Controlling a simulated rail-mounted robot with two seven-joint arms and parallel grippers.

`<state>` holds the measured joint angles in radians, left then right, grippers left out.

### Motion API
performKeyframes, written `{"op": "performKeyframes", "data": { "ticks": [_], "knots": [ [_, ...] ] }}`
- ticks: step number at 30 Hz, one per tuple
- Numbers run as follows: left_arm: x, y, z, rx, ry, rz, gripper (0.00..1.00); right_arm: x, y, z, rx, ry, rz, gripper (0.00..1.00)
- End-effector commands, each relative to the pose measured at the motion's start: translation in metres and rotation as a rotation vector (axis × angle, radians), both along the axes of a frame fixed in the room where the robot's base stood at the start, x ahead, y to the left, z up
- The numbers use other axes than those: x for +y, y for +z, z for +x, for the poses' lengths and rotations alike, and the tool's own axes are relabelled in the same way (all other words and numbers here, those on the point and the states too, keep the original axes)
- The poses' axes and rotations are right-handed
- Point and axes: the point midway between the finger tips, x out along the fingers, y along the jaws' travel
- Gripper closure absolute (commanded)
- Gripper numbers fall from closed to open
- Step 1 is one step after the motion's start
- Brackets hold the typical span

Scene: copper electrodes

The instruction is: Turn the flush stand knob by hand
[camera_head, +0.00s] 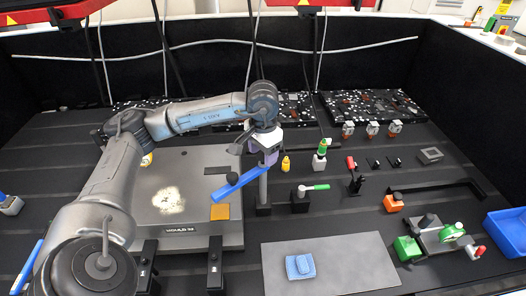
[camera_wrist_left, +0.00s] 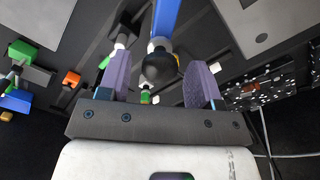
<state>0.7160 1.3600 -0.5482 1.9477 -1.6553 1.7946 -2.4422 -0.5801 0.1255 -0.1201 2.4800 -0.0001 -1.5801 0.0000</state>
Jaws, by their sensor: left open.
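A grey upright post (camera_head: 263,188) on a black base (camera_head: 263,209) stands in the middle of the bench, with a long blue bar (camera_head: 245,181) slanting beside its top. The blue bar also shows in the left wrist view (camera_wrist_left: 166,18). A round black knob (camera_wrist_left: 158,68) shows there at the bar's near end, between my purple fingers. My left gripper (camera_head: 256,153) is open, just above the post and bar. Its fingers (camera_wrist_left: 157,82) stand on both sides of the knob with visible gaps, so I see no contact. My right gripper is not in view.
A grey box (camera_head: 195,170) with an orange patch lies left of the post. A grey sheet (camera_head: 350,262) with a blue sponge (camera_head: 300,266) lies in front. A blue bin (camera_head: 508,231) is far right.

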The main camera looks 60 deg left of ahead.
Motion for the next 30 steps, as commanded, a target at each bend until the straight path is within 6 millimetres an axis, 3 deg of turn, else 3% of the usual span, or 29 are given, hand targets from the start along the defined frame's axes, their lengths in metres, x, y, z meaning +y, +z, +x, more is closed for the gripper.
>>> {"op": "performKeyframes", "data": {
  "ticks": [8, 24, 30],
  "knots": [
    [0.0, 0.006, 0.0, 0.0, -0.001, 0.0, 0.41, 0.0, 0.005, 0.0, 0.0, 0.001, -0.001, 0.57],
    [0.0, 0.055, 0.0, -0.001, -0.002, -0.001, 0.41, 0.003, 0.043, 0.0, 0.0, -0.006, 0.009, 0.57],
    [0.0, 0.061, 0.0, 0.0, -0.002, 0.0, 0.41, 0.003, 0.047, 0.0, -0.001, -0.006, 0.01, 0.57]
  ]
}}
